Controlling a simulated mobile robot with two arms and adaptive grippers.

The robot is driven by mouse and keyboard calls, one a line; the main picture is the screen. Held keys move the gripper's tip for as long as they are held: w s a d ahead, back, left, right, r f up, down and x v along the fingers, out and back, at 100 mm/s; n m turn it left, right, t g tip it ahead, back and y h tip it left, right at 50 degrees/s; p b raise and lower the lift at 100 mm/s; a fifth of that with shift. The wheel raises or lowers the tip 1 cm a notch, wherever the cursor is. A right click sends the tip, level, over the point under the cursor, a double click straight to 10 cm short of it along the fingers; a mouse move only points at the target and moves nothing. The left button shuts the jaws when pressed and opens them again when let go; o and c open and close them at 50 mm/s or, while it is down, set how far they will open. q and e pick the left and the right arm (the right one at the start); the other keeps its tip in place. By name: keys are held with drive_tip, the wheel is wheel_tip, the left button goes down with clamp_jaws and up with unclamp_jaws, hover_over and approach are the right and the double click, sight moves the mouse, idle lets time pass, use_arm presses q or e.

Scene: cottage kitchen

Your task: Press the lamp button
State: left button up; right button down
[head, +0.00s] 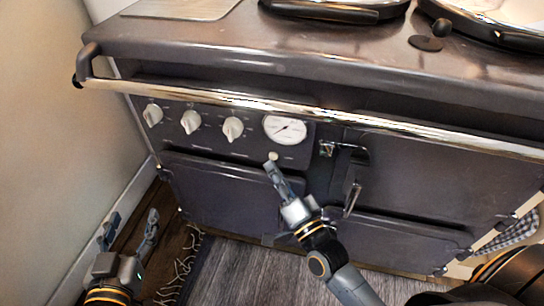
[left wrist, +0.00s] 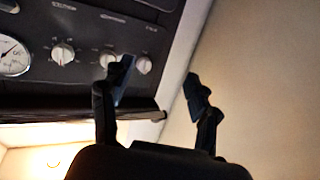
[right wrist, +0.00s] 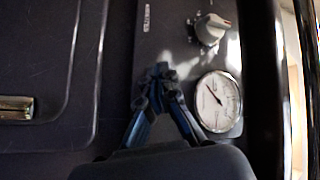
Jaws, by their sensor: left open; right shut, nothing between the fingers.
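The lamp button, a small round cream spot (head: 273,156), sits on the dark stove's control panel, below the white dial gauge (head: 285,128). My right gripper (head: 270,166) is shut and empty, its fingertips just below the button in the head view. I cannot tell whether they touch it. In the right wrist view the closed fingertips (right wrist: 160,72) are against or close to the panel, beside the gauge (right wrist: 217,101), and the button is not clearly visible there. My left gripper (head: 131,222) is open and empty, low at the left near the wall; its spread fingers show in the left wrist view (left wrist: 158,78).
Several white knobs (head: 191,122) line the panel left of the gauge. A chrome rail (head: 330,115) runs across the stove front above the panel. A door latch (head: 345,150) is right of the gripper. The wall (head: 50,130) is close on the left.

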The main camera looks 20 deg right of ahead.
idle(0.3)
use_arm(q)
drive_tip(key=shift+s+a+f+g+y, duration=0.15)
drive_tip(key=shift+f+g, duration=0.15)
drive_tip(key=shift+f, duration=0.15)
drive_tip(key=shift+s+a+f+g+y, duration=0.15)
drive_tip(key=shift+f+g, duration=0.15)
drive_tip(key=shift+f, duration=0.15)
use_arm(e)
drive_tip(key=shift+w+d, duration=0.25)
drive_tip(key=shift+w, duration=0.15)
use_arm(q)
drive_tip(key=shift+d, duration=0.1)
drive_tip(key=shift+p, duration=0.3)
use_arm(e)
drive_tip(key=shift+r, duration=0.1)
drive_tip(key=shift+s+a, duration=0.25)
drive_tip(key=shift+s, duration=0.15)
use_arm(q)
drive_tip(key=f, duration=0.1)
drive_tip(key=s+f+g, duration=0.1)
drive_tip(key=f, duration=0.1)
drive_tip(key=shift+s+a+g, duration=0.3)
drive_tip(key=shift+s+a, duration=0.05)
drive_tip(key=shift+r+p, duration=0.1)
drive_tip(key=shift+p, duration=0.25)
